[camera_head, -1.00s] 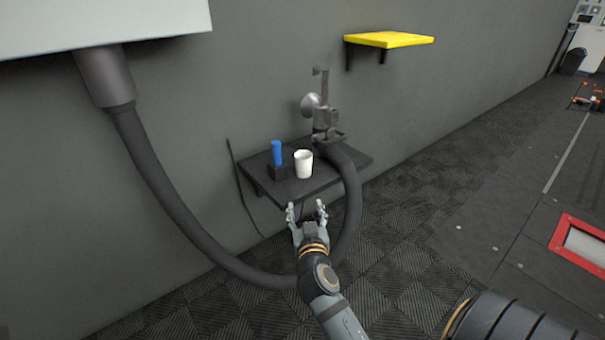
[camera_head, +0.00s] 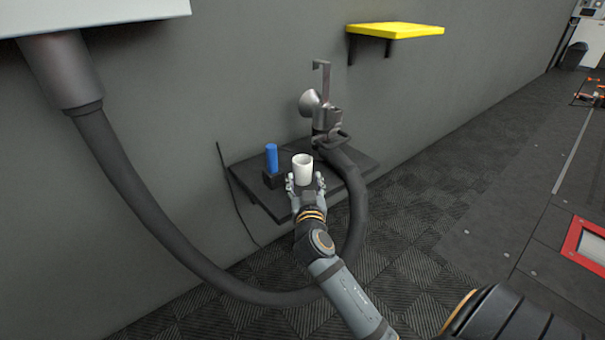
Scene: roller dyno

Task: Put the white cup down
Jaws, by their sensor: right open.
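The white cup (camera_head: 302,168) stands upright on a small dark wall shelf (camera_head: 262,199). My right gripper (camera_head: 306,184) is open at the near side of the cup, with its fingers spread and the cup's lower part just beyond and between them. I cannot tell whether the fingers touch the cup. The gripper hides part of the shelf's front edge. My left gripper is not in view.
A blue cylinder (camera_head: 271,158) in a black holder (camera_head: 273,179) stands left of the cup. A grey metal device (camera_head: 325,118) with a thick hose (camera_head: 357,205) is behind and right. A yellow shelf (camera_head: 396,30) is higher on the wall.

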